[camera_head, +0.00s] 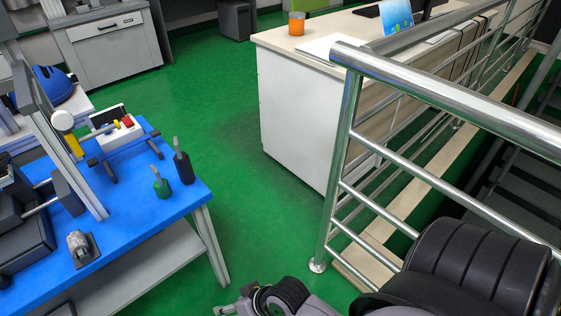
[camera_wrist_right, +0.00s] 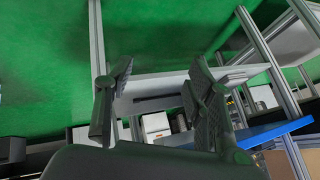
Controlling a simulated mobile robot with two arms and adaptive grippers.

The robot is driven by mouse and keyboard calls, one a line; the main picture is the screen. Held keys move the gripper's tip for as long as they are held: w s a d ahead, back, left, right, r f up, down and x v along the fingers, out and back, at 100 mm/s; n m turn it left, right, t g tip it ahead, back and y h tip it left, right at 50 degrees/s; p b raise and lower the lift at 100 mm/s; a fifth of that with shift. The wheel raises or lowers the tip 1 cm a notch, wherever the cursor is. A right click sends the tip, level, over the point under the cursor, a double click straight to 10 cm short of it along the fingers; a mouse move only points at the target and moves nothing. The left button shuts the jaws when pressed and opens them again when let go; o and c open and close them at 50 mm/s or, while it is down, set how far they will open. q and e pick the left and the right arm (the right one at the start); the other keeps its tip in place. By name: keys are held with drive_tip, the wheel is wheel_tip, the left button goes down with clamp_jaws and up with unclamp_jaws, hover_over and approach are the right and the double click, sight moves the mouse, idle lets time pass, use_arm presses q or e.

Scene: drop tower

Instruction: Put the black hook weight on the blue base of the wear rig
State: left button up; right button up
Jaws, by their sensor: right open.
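The black hook weight (camera_head: 184,168) stands upright near the right edge of a blue surface (camera_head: 140,215), with its grey hook stem pointing up. A green hook weight (camera_head: 162,187) stands just left of it. The blue surface carries a dark machine and an upright metal frame; I take it for the blue base of the wear rig. My right gripper is open and empty in the right wrist view (camera_wrist_right: 160,75). In the head view, part of my right arm shows at the bottom, well to the right of the weights. My left gripper is not in view.
A metal railing (camera_head: 345,130) stands on the right, beside stairs. A white counter (camera_head: 300,110) stands behind it. A grey block with a metal part (camera_head: 82,246) sits on the blue surface. The green floor between the blue surface and the counter is clear.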

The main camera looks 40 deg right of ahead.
drive_tip(key=s+d+f+n+g+h, duration=0.2)
drive_tip(key=s+d+f+g+h, duration=0.1)
drive_tip(key=s+d, duration=0.4)
drive_tip(key=shift+s+d+f+h, duration=0.4)
drive_tip(key=shift+d+f, duration=0.1)
drive_tip(key=shift+d, duration=0.25)
idle(0.5)
